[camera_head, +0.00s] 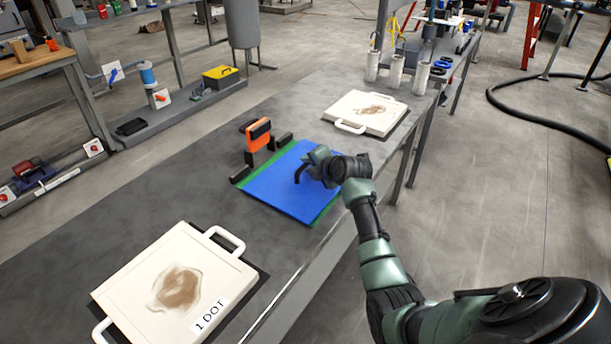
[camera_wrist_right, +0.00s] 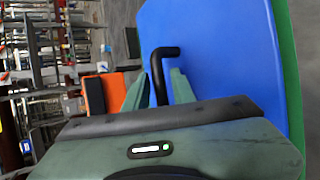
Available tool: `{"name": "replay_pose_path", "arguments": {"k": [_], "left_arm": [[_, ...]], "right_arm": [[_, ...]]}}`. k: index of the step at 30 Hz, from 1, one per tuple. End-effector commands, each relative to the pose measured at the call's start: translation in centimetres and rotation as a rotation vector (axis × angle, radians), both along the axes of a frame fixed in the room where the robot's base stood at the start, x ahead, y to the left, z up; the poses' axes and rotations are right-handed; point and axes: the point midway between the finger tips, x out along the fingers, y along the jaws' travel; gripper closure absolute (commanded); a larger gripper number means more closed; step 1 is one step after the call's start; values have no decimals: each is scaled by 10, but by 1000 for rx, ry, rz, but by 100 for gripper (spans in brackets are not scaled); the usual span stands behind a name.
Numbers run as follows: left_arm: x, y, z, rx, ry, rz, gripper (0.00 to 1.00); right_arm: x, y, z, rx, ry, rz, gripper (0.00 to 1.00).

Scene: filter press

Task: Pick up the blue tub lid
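The blue tub lid (camera_head: 285,185) is a flat blue panel with a black bent handle, lying over a green tub (camera_head: 320,219) on the grey bench. It fills much of the right wrist view (camera_wrist_right: 215,60). My right gripper (camera_head: 309,165) is low over the lid, at the handle. In the right wrist view, its two green fingers (camera_wrist_right: 158,88) stand apart with the black handle (camera_wrist_right: 157,70) between them. A small gap seems to show beside the handle, so the fingers look open around it. My left gripper is not in view.
White plates with brown stains lie on the bench at the front (camera_head: 140,285) and back (camera_head: 366,112). An orange device (camera_head: 258,135) stands just behind the lid's left side. White cylinders (camera_head: 395,75) stand at the bench's far end. Bare bench separates the lid from the front plate.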

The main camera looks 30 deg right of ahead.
Motion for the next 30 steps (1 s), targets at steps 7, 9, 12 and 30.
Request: {"name": "replay_pose_path", "arguments": {"k": [7, 9, 12, 30], "left_arm": [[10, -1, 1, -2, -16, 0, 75], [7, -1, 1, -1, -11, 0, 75], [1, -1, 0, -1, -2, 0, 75], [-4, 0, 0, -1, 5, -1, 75]], "right_arm": [[1, 0, -1, -1, 0, 0, 75], [1, 0, -1, -1, 0, 0, 94], [1, 0, -1, -1, 0, 0, 100], [1, 0, -1, 0, 1, 0, 100]]}}
